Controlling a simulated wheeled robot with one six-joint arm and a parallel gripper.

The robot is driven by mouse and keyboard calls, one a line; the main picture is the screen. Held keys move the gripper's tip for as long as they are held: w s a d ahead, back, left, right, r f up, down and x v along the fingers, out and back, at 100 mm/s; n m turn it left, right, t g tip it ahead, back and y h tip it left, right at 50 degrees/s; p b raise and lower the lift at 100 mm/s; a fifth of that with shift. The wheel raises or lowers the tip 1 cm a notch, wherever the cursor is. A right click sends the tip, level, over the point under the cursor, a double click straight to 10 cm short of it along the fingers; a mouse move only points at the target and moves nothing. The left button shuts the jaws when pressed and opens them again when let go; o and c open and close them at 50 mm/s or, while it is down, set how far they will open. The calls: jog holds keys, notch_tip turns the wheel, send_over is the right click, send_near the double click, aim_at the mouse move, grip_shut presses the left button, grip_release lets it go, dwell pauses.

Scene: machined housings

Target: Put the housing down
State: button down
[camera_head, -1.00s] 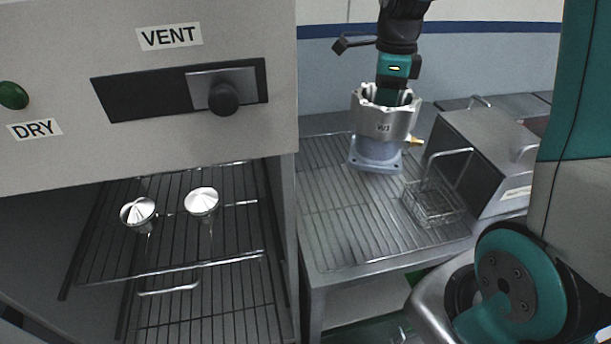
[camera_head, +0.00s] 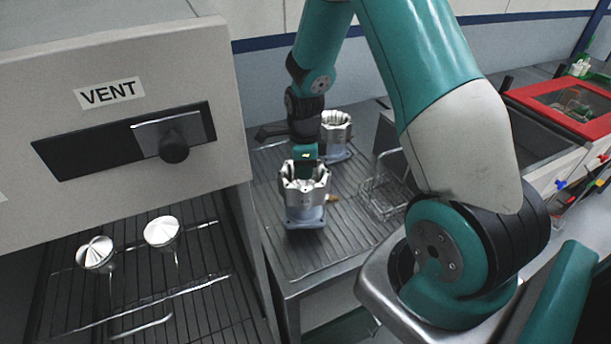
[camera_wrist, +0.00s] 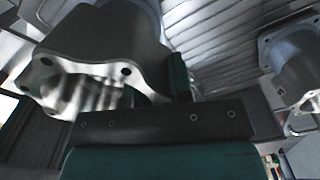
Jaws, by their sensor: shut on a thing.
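My gripper (camera_head: 305,158) is shut on a silver housing (camera_head: 305,201) with a notched top, a bluish square base flange and a small brass fitting. The housing is upright over the front part of the wire-rack table (camera_head: 290,262); I cannot tell whether its base touches the rack. In the wrist view the held housing (camera_wrist: 105,45) fills the upper left, beside the dark gripper bar. A second, similar housing (camera_head: 337,137) stands upright behind it on the rack, apart from it. It also shows at the right of the wrist view (camera_wrist: 295,62).
A wire basket (camera_head: 384,186) stands on the rack to the right. A grey cabinet marked VENT (camera_head: 110,93) is at left, with two silver funnel-shaped parts (camera_head: 162,231) on its lower rack. A red-lidded box (camera_head: 570,103) is at far right. Bare rack surrounds the held housing's front.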

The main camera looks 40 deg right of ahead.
jog(key=shift+f+p, duration=0.4)
jog(key=shift+f, duration=1.45)
jog(key=shift+f, duration=0.1)
jog(key=shift+f, duration=0.1)
jog(key=c, duration=1)
grip_release()
jog(key=shift+c, duration=0.2)
notch_tip(320, 180, up, 12)
jog(key=b, duration=0.3)
jog(key=shift+r+b, duration=0.2)
jog(key=shift+b, duration=0.1)
